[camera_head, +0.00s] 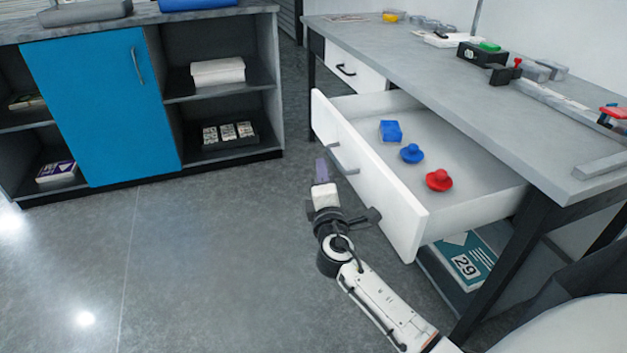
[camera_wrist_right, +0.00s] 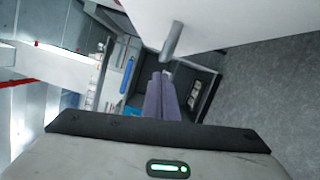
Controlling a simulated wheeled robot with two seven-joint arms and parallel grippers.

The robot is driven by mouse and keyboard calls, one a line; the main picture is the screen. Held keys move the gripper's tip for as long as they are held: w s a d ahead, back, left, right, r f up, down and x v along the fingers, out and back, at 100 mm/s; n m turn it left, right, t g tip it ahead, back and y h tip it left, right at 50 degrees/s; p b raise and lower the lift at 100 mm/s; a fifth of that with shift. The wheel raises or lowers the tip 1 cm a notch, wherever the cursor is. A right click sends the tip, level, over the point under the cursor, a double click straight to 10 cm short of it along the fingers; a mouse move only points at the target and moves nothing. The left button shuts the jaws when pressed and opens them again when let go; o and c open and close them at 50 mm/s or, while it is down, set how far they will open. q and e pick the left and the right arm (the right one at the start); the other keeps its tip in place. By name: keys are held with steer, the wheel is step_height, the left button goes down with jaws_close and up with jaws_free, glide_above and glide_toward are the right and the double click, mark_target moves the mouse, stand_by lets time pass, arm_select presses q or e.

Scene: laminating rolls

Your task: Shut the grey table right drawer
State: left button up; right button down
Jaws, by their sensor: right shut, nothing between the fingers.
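The grey table's right drawer (camera_head: 380,187) is white and stands pulled out in the head view. Its grey bar handle (camera_head: 343,160) is on the front panel. A blue block (camera_head: 390,131), a blue knobbed piece (camera_head: 411,153) and a red knobbed piece (camera_head: 439,180) lie inside. My right gripper (camera_head: 321,168) is shut and empty, close to the left of the handle; I cannot tell whether they touch. In the right wrist view the purple fingers (camera_wrist_right: 160,95) are together below the drawer handle (camera_wrist_right: 173,38). My left gripper is not in view.
The grey table (camera_head: 440,75) carries several small items. Another drawer (camera_head: 350,71) beyond the open one looks closed. A shelf with a blue door (camera_head: 105,105) stands at the back left. A box marked 29 (camera_head: 462,262) sits below the drawer. The floor (camera_head: 215,240) to the left is clear.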

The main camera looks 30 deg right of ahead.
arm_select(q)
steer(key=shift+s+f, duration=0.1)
arm_select(e)
steer(key=shift+s+d+r, duration=0.1)
steer(key=shift+s+d, duration=0.05)
steer(key=shift+d, duration=0.5)
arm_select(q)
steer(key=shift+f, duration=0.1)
